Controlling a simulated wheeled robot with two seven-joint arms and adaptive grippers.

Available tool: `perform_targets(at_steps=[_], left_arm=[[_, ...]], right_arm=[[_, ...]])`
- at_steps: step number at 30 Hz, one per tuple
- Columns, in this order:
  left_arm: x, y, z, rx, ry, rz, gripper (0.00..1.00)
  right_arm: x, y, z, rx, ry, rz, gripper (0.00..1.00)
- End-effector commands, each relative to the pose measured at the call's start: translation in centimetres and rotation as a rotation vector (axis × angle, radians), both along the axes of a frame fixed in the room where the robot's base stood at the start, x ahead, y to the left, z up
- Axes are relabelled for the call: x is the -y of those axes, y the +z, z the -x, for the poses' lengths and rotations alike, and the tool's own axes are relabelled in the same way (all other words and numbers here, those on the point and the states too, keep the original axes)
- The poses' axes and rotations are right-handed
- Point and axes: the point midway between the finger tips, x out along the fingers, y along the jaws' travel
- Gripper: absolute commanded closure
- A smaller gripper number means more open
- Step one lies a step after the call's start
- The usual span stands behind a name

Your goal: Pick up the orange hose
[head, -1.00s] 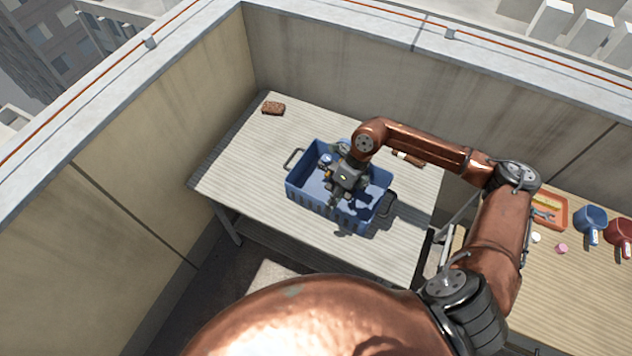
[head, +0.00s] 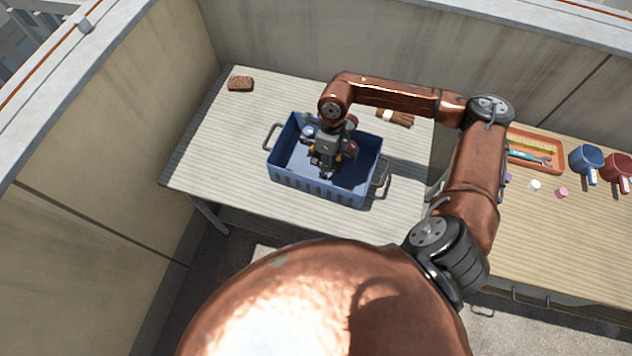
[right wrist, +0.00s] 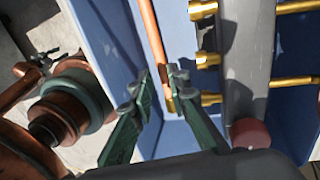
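A blue crate (head: 318,190) with a dark handle at each end stands on the table. My right gripper (head: 326,172) reaches down into it. In the right wrist view the two green fingers (right wrist: 160,86) are apart, inside the blue crate (right wrist: 206,140). A thin copper-orange length (right wrist: 152,40), which looks like the orange hose, runs between the fingertips, its lower end near them. I cannot tell whether either finger touches it. In the head view the hose cannot be made out.
Beside the hose lies a grey body with brass fittings (right wrist: 207,58). A brown block (head: 240,84) and a brown bundle (head: 396,117) lie on the table (head: 200,150).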

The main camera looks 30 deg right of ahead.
Motion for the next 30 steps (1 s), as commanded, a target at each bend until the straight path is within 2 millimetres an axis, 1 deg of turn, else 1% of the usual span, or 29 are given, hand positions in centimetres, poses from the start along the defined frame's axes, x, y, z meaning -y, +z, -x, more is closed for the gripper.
perform_targets(at_steps=[3, 8, 15, 17, 24, 30], left_arm=[[0.0, -0.1, 0.4, -0.005, 0.001, -0.001, 0.60], [0.0, -0.3, 0.7, -0.009, 0.001, 0.000, 0.60], [0.0, -0.8, 0.9, -0.012, 0.001, -0.001, 0.60], [-0.1, -0.9, 0.9, -0.012, 0.001, -0.001, 0.60], [-0.1, -0.9, 0.6, -0.010, 0.001, 0.000, 0.60], [-0.1, -0.9, 0.6, -0.010, 0.001, -0.001, 0.60]], right_arm=[[-0.2, -1.3, 0.2, -0.001, 0.000, 0.000, 0.84], [-0.4, -2.5, 0.4, -0.002, 0.000, -0.001, 0.84], [-0.8, -5.9, 0.7, -0.002, -0.001, -0.001, 0.84], [-0.9, -6.5, 0.8, -0.002, -0.001, -0.001, 0.84], [-0.9, -6.6, 0.8, 0.000, 0.000, 0.000, 0.84], [-0.9, -6.6, 0.7, 0.000, 0.000, 0.000, 0.98]])
